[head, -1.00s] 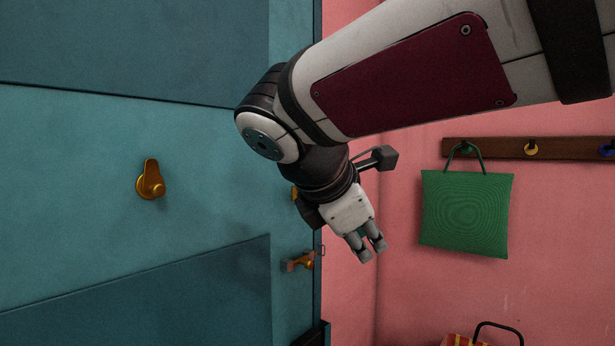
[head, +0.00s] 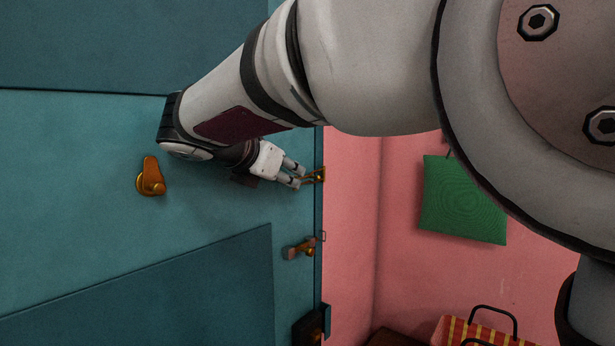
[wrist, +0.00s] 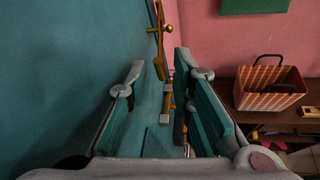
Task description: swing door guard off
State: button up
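The brass door guard (head: 316,176) is at the right edge of the teal door (head: 110,125) in the head view. In the wrist view the guard (wrist: 163,38) shows as a brass bar with a rounded knob, just beyond the fingertips and near the gap between them. My gripper (head: 296,175) is beside the guard, pointing right along the door face. In the wrist view my gripper (wrist: 160,72) has its fingers apart with nothing held. I cannot tell whether a fingertip touches the guard.
A brass thumb-turn fitting (head: 151,178) is on the door at left. A green cushion-like bag (head: 465,200) hangs on the pink wall. A striped basket (wrist: 268,88) stands on a brown bench at right.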

jog(key=shift+x, duration=2.25)
grip_shut()
